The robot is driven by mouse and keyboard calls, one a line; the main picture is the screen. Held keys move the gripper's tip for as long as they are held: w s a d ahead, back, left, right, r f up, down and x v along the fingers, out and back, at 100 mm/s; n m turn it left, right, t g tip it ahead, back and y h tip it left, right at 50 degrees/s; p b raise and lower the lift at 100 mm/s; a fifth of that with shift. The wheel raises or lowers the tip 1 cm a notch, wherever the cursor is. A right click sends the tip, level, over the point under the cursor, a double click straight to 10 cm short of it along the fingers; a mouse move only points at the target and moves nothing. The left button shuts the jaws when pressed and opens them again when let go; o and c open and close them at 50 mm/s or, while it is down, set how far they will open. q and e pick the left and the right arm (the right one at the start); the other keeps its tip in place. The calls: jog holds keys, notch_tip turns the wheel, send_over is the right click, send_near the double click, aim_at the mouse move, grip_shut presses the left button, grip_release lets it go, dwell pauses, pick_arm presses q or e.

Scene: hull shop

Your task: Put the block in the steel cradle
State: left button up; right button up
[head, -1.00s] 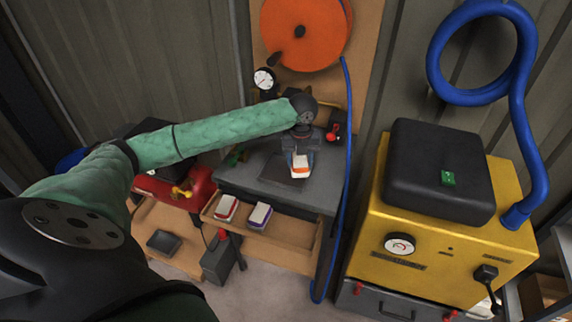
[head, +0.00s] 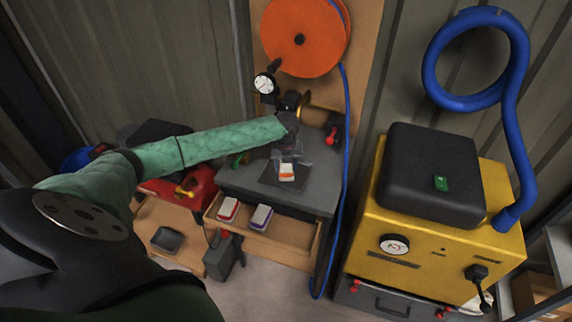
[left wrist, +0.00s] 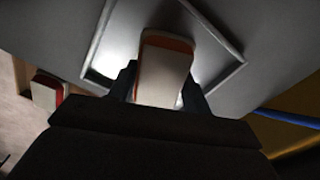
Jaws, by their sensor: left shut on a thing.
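An orange and white block (head: 287,173) is held between the fingers of my left gripper (head: 287,160). In the left wrist view the pale face of the block (left wrist: 160,78) points at the camera, with an orange edge around its far end. The steel cradle (head: 270,178) is a shallow square with a thin raised rim on the grey bench top. In the left wrist view the cradle's rim (left wrist: 100,38) frames the block, which is over the cradle. I cannot tell whether the block touches its floor. My right gripper is not in view.
An open wooden drawer (head: 285,236) below the bench top (head: 318,192) holds a red and white block (head: 229,209) and a purple and white block (head: 261,216). A blue hose (head: 345,150) hangs at the bench's right side. A dial gauge (head: 264,83) stands behind.

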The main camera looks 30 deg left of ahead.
pick_arm(q)
jog(key=shift+f, duration=0.25)
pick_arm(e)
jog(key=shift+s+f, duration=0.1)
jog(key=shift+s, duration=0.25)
pick_arm(q)
jog(key=o, duration=1)
jog(key=shift+f, duration=0.1)
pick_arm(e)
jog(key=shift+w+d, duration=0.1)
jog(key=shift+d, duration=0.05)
pick_arm(q)
jog(key=shift+r, duration=0.25)
notch_tip(320, 180, up, 4)
jog(key=shift+w+f+b, duration=0.1)
jog(key=shift+b, duration=0.85)
notch_tip(320, 180, up, 7)
jog(key=shift+f+b, duration=0.15)
jog(key=shift+b, duration=0.8)
jog(key=shift+r, duration=0.6)
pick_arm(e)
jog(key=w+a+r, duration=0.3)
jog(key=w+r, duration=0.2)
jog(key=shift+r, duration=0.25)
